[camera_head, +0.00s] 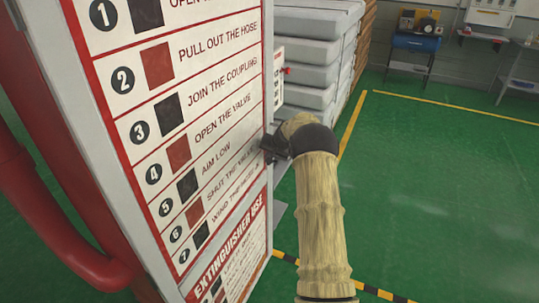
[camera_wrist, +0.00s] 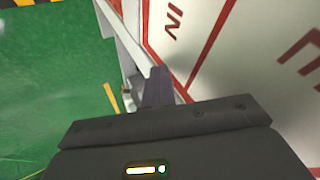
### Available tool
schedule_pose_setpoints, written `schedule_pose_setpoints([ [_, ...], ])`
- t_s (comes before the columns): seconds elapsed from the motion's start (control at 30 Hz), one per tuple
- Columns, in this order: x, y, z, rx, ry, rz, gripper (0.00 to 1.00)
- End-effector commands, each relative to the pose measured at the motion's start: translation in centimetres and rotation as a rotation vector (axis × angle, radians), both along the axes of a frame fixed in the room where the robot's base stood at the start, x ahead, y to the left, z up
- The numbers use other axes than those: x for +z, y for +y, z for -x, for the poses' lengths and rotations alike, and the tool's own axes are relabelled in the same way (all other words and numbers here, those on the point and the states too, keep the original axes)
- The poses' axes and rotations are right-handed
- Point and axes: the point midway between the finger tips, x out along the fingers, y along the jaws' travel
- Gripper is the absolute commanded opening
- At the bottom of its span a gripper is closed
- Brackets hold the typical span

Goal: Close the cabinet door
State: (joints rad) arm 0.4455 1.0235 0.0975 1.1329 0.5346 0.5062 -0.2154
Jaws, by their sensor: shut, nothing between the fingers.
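The cabinet door (camera_head: 190,140) is a tall white panel with a red border and printed fire-hose instructions. It fills the left of the head view, and its printed face also shows at the right in the wrist view (camera_wrist: 255,75). The cabinet's inside and the door's latch do not show.
A thick red curved tube (camera_head: 60,225) stands left of the door. The green floor (camera_head: 440,170) at the right is clear, with yellow lines and a yellow-black strip.

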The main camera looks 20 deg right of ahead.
Motion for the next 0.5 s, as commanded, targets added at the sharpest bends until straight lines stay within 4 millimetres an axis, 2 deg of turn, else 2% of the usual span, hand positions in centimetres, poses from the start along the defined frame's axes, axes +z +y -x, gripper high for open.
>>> schedule_pose_setpoints([
  [0.03, 0.9, 1.4, -1.0, 0.012, -0.026, -0.009, 0.00],
  [0.1, 0.9, 1.4, -1.0, 0.012, -0.026, -0.009, 0.00],
  [0.37, 0.8, 0.8, -0.3, 0.016, -0.026, -0.007, 0.00],
  [0.5, 0.5, -0.4, 0.9, 0.019, -0.019, -0.005, 0.00],
])
